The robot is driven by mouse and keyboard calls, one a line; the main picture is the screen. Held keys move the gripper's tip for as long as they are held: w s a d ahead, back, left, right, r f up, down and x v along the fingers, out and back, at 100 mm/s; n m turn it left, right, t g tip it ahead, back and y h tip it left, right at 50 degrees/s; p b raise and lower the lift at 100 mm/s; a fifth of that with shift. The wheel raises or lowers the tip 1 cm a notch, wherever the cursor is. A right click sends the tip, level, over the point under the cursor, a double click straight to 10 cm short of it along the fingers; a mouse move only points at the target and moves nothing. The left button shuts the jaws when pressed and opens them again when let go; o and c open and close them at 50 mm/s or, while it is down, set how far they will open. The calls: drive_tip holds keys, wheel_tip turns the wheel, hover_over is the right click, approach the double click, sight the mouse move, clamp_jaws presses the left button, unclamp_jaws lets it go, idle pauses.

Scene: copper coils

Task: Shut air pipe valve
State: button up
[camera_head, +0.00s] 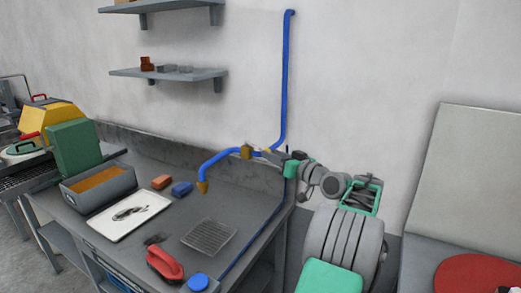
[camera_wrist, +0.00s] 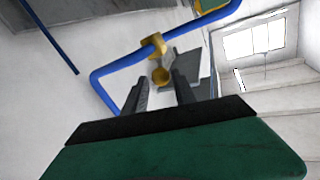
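The blue air pipe (camera_head: 285,85) runs down the wall, bends left over the workbench and ends in a brass nozzle (camera_head: 202,187). A brass valve fitting (camera_head: 246,152) sits on its horizontal run. In the wrist view the brass valve (camera_wrist: 154,44) is on the blue pipe (camera_wrist: 118,69), just beyond my fingers. A round brass part (camera_wrist: 161,76) shows at the gap between the fingertips; contact cannot be told. My gripper (camera_wrist: 160,80) is open, its two dark fingers apart. In the head view my gripper (camera_head: 274,153) is at the pipe, right of the fitting, partly hiding the pipe.
The workbench (camera_head: 150,235) below holds a grey bin (camera_head: 97,187), a white tray (camera_head: 130,214), a red-handled brush (camera_head: 165,265), a wire grid (camera_head: 208,237) and small blocks. Two wall shelves (camera_head: 168,73) hang above. The wall stands close behind the pipe.

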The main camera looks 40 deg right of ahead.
sight(260, 149)
drive_tip(key=w+p, duration=0.1)
drive_tip(key=w, duration=0.5)
drive_tip(key=shift+w+d+p, duration=0.15)
drive_tip(key=shift+w+p, duration=0.15)
drive_tip(key=shift+c, duration=0.3)
clamp_jaws()
idle(0.6)
